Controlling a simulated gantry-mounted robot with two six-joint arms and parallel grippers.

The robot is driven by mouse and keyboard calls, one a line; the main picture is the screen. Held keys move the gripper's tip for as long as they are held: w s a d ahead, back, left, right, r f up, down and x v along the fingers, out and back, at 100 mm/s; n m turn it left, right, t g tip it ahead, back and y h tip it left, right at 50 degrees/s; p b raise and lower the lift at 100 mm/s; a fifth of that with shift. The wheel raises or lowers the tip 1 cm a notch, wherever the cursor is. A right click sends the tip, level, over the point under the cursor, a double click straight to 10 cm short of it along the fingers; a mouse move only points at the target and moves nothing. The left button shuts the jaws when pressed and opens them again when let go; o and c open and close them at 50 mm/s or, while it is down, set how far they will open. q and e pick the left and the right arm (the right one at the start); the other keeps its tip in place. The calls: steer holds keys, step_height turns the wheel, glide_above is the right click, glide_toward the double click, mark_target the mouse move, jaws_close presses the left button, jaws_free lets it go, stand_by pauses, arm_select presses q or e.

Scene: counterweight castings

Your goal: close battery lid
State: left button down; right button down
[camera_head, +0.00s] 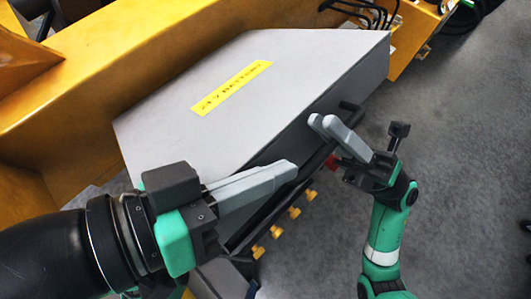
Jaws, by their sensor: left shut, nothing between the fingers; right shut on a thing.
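The battery lid (185,120) is a large grey box-shaped cover with a yellow "24 V BATTERY" label (231,88). It sits tilted over the battery compartment, with a dark gap along its lower right edge. My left gripper (292,170) is shut and empty, its fingers lying along the lid's near lower side. My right gripper (317,121) is shut at the lid's right front edge. Its fingertips overlap the lid's side face, and the exact grip is hard to see. The inside of the compartment is mostly hidden.
A black bar (349,106) and several yellow caps (276,232) show along the gap under the lid. A small red part (333,162) is beside my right gripper. The yellow machine frame (130,70) runs behind the lid. Grey floor (470,170) is open at right.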

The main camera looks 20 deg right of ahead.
arm_select(q)
steer(key=shift+f, duration=0.3)
arm_select(e)
steer(key=c, duration=1.2)
jaws_free()
steer(key=shift+s+d+r, duration=0.1)
steer(key=shift+s+r, duration=0.05)
steer(key=shift+r, duration=0.2)
arm_select(q)
steer(key=shift+r, duration=0.1)
arm_select(e)
steer(key=shift+o, duration=0.2)
steer(key=shift+f, duration=0.15)
